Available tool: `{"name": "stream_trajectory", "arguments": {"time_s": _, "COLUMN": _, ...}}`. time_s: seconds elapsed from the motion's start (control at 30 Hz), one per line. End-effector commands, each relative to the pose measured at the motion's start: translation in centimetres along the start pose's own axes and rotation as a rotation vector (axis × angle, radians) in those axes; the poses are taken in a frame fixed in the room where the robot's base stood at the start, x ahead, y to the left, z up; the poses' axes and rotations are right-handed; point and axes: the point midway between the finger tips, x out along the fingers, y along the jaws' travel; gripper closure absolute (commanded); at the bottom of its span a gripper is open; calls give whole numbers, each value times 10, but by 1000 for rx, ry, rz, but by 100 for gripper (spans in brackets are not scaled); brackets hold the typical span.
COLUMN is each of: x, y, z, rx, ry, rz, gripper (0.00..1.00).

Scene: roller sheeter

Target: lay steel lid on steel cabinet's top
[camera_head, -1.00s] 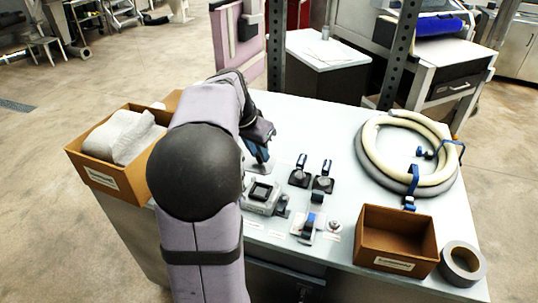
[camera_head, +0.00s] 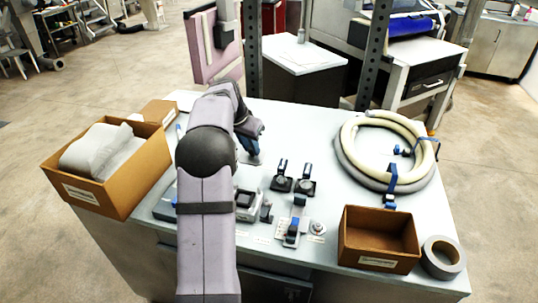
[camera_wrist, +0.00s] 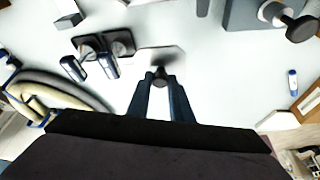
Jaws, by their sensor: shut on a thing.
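The steel lid is a small pale grey square plate (camera_wrist: 172,54) with a dark round knob (camera_wrist: 160,77) in the wrist view. My gripper (camera_wrist: 160,82) is shut on that knob, one finger on each side. In the head view, my gripper (camera_head: 250,146) is over the middle of the bench, with the lid (camera_head: 254,160) just below it. The steel cabinet's top (camera_head: 225,262) is the pale bench surface, taken to be the task's cabinet. The lid is level and close over this surface; I cannot tell whether it touches.
Two black clamps with blue grips (camera_head: 294,180) stand to the lid's right. A coiled hose (camera_head: 345,150), an empty brown box (camera_head: 378,240) and a tape roll (camera_head: 442,258) are right; a filled carton (camera_head: 125,195) is left.

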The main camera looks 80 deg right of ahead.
Motion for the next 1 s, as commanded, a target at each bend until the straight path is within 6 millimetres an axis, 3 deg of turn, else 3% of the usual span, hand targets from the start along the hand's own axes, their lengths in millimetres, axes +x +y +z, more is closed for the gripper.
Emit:
{"name": "stream_trajectory", "arguments": {"time_s": 0.17, "x": 11, "y": 0, "z": 4, "rx": 0, "ry": -1, "rz": 1, "gripper": 100}}
{"name": "stream_trajectory", "arguments": {"time_s": 0.5, "x": 52, "y": 1, "z": 22, "rx": 0, "ry": 0, "rz": 1, "gripper": 100}}
{"name": "stream_trajectory", "arguments": {"time_s": 0.77, "x": 59, "y": 0, "z": 24, "rx": 1, "ry": 1, "rz": 0, "gripper": 100}}
{"name": "stream_trajectory", "arguments": {"time_s": 1.0, "x": 83, "y": 1, "z": 35, "rx": -1, "ry": -1, "rz": 1, "gripper": 100}}
